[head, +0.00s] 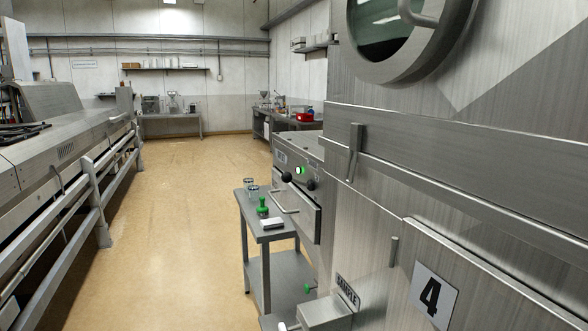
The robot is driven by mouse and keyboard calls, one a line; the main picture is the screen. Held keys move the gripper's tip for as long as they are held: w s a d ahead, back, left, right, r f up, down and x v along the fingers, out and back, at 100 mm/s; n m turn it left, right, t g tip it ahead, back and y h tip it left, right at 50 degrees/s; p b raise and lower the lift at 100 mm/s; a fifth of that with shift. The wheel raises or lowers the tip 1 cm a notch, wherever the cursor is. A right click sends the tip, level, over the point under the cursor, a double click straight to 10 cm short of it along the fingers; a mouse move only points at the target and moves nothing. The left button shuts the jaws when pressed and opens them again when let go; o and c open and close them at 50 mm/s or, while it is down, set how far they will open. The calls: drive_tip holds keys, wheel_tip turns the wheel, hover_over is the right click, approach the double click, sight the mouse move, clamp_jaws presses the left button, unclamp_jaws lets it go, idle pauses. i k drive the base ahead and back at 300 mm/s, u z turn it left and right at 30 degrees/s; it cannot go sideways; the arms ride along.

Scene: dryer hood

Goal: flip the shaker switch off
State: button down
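A steel machine (297,210) stands beyond the large steel cabinet at the right. Its sloped front carries a lit green round button or lamp (299,170) and two black round knobs (286,177), one on each side of the light. A bar handle sticks out below them. I see no readable label there, so I cannot tell which control is the shaker switch or how it is set. My gripper does not show in this view.
A small steel side table (272,235) with jars and a green-handled tool (262,206) stands before the machine. The big cabinet (430,190), marked 4, with a SAMPLE box (325,314), fills the right. A railing (95,190) runs along the left. The floor (170,230) between is clear.

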sight(285, 178)
drive_tip(key=z, duration=0.05)
drive_tip(key=i, duration=1)
drive_tip(key=u, duration=0.05)
